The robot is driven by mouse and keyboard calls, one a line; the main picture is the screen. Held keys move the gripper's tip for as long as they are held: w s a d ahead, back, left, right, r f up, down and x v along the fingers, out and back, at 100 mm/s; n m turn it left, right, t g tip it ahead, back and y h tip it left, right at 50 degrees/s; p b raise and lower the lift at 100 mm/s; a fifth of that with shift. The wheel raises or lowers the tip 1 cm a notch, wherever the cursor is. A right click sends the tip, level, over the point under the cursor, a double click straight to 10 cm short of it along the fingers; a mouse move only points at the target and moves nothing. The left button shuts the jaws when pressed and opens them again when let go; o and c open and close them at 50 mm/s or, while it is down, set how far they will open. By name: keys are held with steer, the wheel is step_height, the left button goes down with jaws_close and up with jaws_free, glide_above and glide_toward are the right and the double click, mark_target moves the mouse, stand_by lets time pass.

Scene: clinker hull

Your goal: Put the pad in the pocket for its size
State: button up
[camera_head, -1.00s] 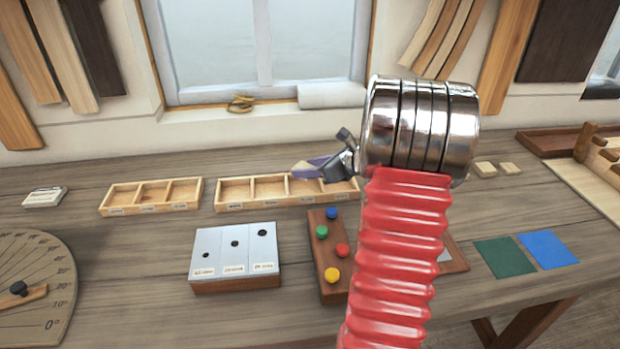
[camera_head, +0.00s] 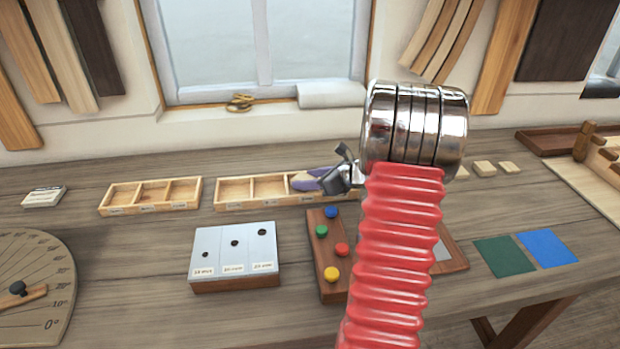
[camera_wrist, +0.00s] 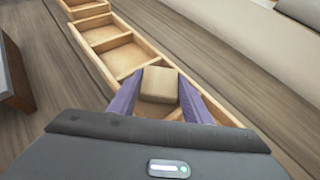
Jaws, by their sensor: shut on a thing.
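The pad (camera_wrist: 159,84) is a small beige block. In the wrist view my gripper (camera_wrist: 158,92) has its two purple fingers shut on the pad's sides. The pad is over one pocket of the pocketed wooden tray (camera_wrist: 96,58); I cannot tell whether it touches the pocket floor. In the head view my gripper (camera_head: 317,181) is low over the right part of this tray (camera_head: 232,206), and the arm hides the tray's right end. Small labels on the tray front are too small to read.
A second tray (camera_head: 122,211) with three pockets stands to the left.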

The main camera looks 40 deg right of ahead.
steer(key=shift+f, duration=0.3)
steer(key=o, duration=1.1)
steer(key=shift+o, duration=0.2)
steer(key=shift+r, duration=0.1)
steer(key=shift+r, duration=0.5)
steer(key=v, duration=1.2)
steer(key=shift+a, duration=0.2)
